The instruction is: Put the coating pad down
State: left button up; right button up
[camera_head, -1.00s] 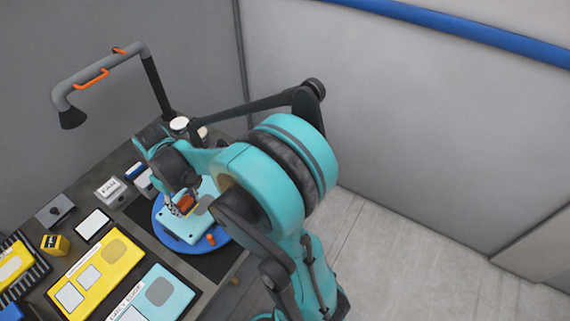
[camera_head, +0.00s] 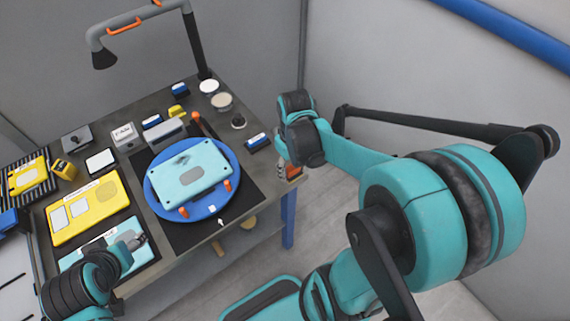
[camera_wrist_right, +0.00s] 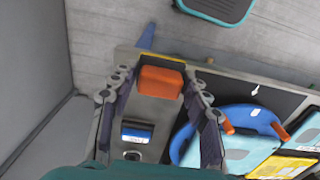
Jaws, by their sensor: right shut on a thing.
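The coating pad, an orange block (camera_wrist_right: 160,82), is between the fingers of my right gripper in the right wrist view. In the head view, my right gripper (camera_head: 290,170) holds the pad (camera_head: 293,172) at the table's right edge, to the right of the blue round turntable (camera_head: 234,154). A light teal panel (camera_head: 191,170) lies on the turntable, with a greyish patch near its top. My left gripper (camera_head: 130,250) is over a teal board at the lower left; its fingers are too small to read.
A blue-and-white block (camera_head: 258,142) stands on the table's right part and also shows in the wrist view (camera_wrist_right: 137,133). Round tins (camera_head: 221,101) and a dark lamp post (camera_head: 195,45) stand at the back. Bare table (camera_head: 255,180) lies right of the dark mat.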

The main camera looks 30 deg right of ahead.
jog(key=b, duration=0.3)
send_over(278, 163)
jog(key=s+a, duration=0.1)
jog(key=s, duration=0.1)
notch_tip(278, 163, down, 6)
jog(key=shift+a+r, duration=0.1)
notch_tip(278, 163, down, 4)
jog(key=shift+w+f+b, duration=0.1)
jog(key=shift+b, duration=0.5)
jog(key=o, duration=0.7)
jog(key=shift+f, duration=0.1)
jog(key=o, duration=0.4)
